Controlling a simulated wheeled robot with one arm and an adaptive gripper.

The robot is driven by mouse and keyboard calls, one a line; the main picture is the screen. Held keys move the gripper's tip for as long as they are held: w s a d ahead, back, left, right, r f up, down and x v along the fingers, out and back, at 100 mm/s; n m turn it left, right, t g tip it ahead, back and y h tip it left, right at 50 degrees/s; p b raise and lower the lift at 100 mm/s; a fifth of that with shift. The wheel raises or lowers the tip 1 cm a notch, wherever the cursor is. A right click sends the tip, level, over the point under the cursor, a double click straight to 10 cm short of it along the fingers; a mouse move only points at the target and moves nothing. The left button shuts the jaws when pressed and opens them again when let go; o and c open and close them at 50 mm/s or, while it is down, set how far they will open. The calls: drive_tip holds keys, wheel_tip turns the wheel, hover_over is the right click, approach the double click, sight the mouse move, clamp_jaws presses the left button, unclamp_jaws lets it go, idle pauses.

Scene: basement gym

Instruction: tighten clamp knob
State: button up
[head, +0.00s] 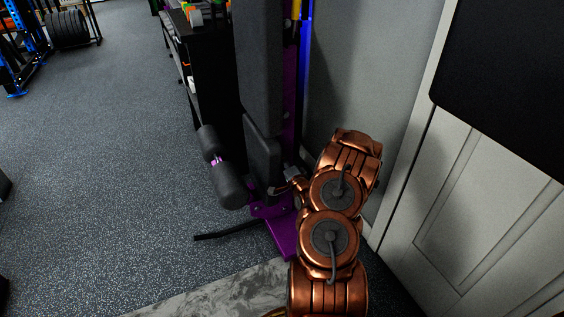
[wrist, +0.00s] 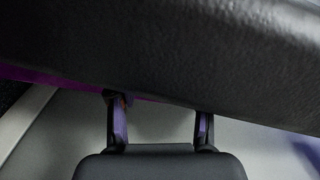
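No clamp knob can be made out in either view. The gym machine has a purple frame (head: 284,238) and black padded seat and back (head: 258,85). My gripper (wrist: 161,112) shows at the bottom of the wrist view, its two fingers apart with only pale grey background between them. A large black padded surface (wrist: 160,55) fills the top of that view, close above the fingertips, and may hide parts of the machine. In the head view my copper arm reaches to the machine's lower right side, and my gripper (head: 291,178) is small and partly hidden there beside the pad.
Black foam rollers (head: 228,186) stick out at the machine's left. A black rack (head: 195,85) stands behind it. A grey wall (head: 370,70) and a panelled white door (head: 480,220) are close on the right. Speckled floor (head: 110,170) is open on the left.

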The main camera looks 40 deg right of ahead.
drive_tip(key=o, duration=0.4)
drive_tip(key=shift+s, duration=0.15)
drive_tip(key=shift+v, duration=5.9)
drive_tip(key=shift+a, duration=0.1)
